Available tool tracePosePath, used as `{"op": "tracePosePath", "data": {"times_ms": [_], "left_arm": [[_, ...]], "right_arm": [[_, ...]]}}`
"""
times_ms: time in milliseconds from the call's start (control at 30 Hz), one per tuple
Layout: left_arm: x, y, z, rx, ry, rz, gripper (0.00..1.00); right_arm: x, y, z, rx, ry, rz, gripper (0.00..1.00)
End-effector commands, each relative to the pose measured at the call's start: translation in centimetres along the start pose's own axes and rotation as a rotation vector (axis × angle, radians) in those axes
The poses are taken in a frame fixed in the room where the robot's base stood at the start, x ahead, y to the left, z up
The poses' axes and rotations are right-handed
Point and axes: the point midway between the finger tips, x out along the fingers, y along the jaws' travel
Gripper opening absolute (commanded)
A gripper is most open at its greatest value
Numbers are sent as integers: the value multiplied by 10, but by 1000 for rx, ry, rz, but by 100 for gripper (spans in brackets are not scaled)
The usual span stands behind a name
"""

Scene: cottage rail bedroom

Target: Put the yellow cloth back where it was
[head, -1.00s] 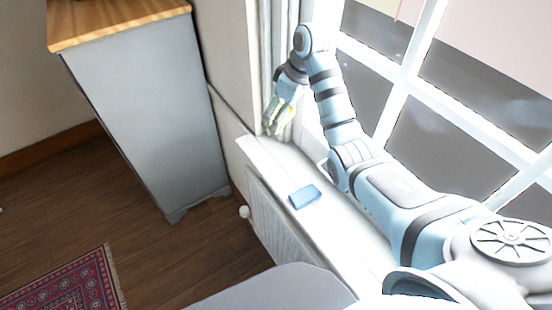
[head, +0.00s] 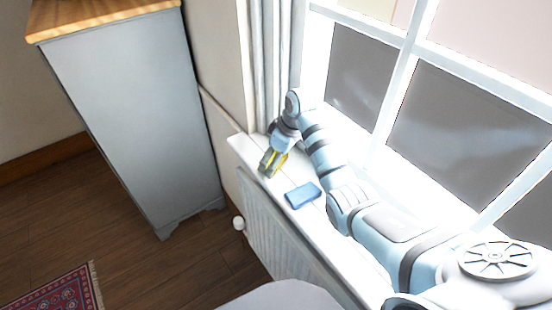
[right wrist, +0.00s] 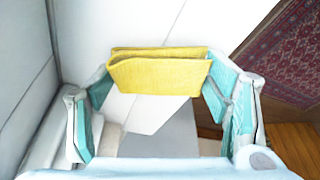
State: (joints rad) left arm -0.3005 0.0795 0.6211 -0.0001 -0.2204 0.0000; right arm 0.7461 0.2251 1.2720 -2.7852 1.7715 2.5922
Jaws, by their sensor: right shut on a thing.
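The yellow cloth (right wrist: 158,72) is a folded flat piece, held between the teal finger pads in the right wrist view. In the head view only a small strip of the cloth (head: 282,161) shows at the jaws. My right gripper (head: 268,168) is shut on it, pointing down over the far end of the white windowsill (head: 322,231). I cannot tell whether the cloth touches the sill. My left gripper is not in view.
A blue flat block or folded cloth (head: 303,195) lies on the sill close to my right gripper. The window (head: 392,100) borders the sill on the right. A radiator (head: 268,225) is below. A grey cabinet (head: 135,110) stands left.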

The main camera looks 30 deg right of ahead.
Motion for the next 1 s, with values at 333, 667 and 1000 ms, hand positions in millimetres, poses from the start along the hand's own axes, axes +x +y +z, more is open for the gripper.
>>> {"op": "tracePosePath", "data": {"times_ms": [333, 667, 1000], "left_arm": [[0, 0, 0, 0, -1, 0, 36], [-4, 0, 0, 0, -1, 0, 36], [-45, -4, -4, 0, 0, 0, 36]], "right_arm": [[2, 0, 0, 0, -1, -1, 91], [-18, 1, -2, 0, 3, 2, 91], [-114, 0, -3, 1, -2, 0, 91]]}}
